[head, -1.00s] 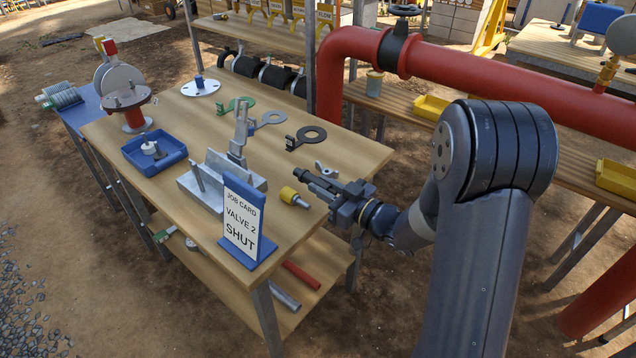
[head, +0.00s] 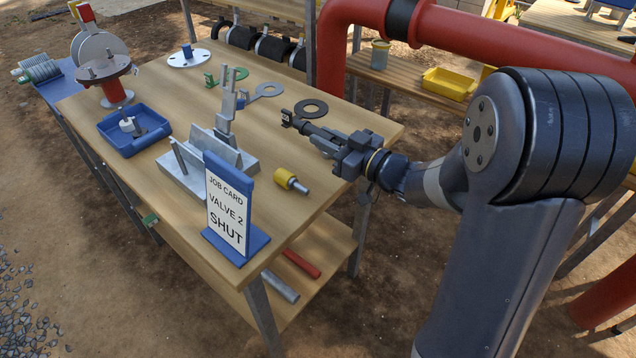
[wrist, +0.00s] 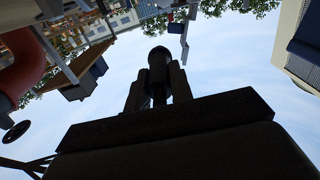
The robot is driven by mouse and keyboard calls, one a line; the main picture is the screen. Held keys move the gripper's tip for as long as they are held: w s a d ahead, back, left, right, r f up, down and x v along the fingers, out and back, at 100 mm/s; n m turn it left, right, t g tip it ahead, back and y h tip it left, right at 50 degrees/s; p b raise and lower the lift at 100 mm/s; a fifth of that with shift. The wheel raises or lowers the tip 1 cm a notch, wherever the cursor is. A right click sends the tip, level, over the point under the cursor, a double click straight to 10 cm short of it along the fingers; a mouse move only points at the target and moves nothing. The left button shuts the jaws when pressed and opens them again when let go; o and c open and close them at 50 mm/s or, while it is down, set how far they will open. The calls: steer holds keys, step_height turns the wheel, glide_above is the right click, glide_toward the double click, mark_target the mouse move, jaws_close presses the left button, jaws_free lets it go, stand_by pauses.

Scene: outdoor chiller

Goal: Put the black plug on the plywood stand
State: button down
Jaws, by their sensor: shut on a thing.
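My gripper (head: 325,139) reaches in from the right over the right part of the wooden workbench, between the yellow plug and the black ring. It is shut on a dark cylindrical piece, which looks like the black plug (wrist: 158,58). In the wrist view this piece stands out past both fingers, with a rounded wider head against the sky. In the head view its dark end shows (head: 305,127) beside the tag of the black ring. It seems to be held above the bench; the exact height is unclear. I cannot pick out the plywood stand in either view.
On the bench (head: 345,103) are a yellow plug (head: 290,180), a black ring (head: 312,107), a grey metal fixture (head: 205,160), a blue tray (head: 118,143) and an upright job card (head: 228,208). A red pipe (head: 470,38) runs behind on the right.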

mark_target(326, 180)
step_height(326, 180, down, 10)
steer(key=shift+r+b, duration=0.1)
steer(key=shift+b, duration=0.65)
steer(key=shift+f, duration=0.25)
steer(key=c, duration=1.3)
jaws_free()
steer(key=shift+o, duration=0.2)
steer(key=shift+r, duration=0.15)
